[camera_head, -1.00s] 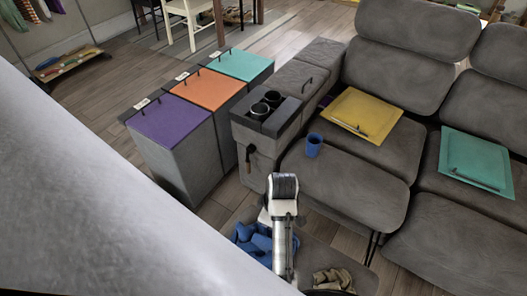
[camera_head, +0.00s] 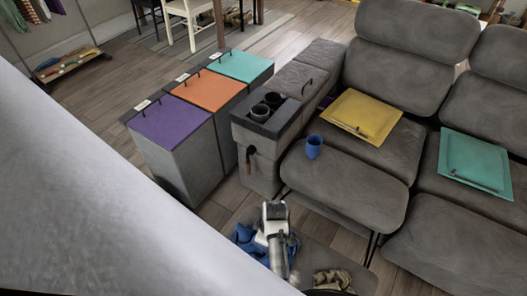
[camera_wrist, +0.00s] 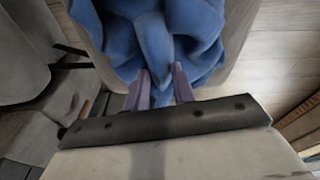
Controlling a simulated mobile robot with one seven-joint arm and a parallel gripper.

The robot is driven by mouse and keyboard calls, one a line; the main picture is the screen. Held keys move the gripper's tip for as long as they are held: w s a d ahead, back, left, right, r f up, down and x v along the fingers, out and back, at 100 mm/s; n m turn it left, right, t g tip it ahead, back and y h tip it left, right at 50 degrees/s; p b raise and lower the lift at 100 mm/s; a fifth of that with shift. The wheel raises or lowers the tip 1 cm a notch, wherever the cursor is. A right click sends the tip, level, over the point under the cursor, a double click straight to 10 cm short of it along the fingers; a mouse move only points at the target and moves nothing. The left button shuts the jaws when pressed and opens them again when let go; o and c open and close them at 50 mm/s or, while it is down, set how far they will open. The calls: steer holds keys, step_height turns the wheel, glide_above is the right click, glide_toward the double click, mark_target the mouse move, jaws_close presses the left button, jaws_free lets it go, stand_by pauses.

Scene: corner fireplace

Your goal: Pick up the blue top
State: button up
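The blue top (camera_head: 246,240) lies crumpled on a grey seat at the bottom middle of the head view, partly hidden by my arm. In the wrist view the blue top (camera_wrist: 150,35) fills the upper middle in loose folds. My gripper (camera_wrist: 160,82) has its two purplish fingers apart, at the near edge of the top, with a fold of blue cloth between them. The fingertips seem to touch or dip into the cloth. My fingers are hidden in the head view.
A beige crumpled cloth (camera_head: 333,281) lies on the same seat, right of my arm. Bins with purple (camera_head: 170,124), orange and teal lids stand to the left.

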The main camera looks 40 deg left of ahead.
steer(key=shift+a+f, duration=0.1)
steer(key=shift+f, duration=0.45)
jaws_close()
steer(key=shift+r, duration=0.15)
step_height(320, 180, up, 20)
steer(key=p, duration=0.5)
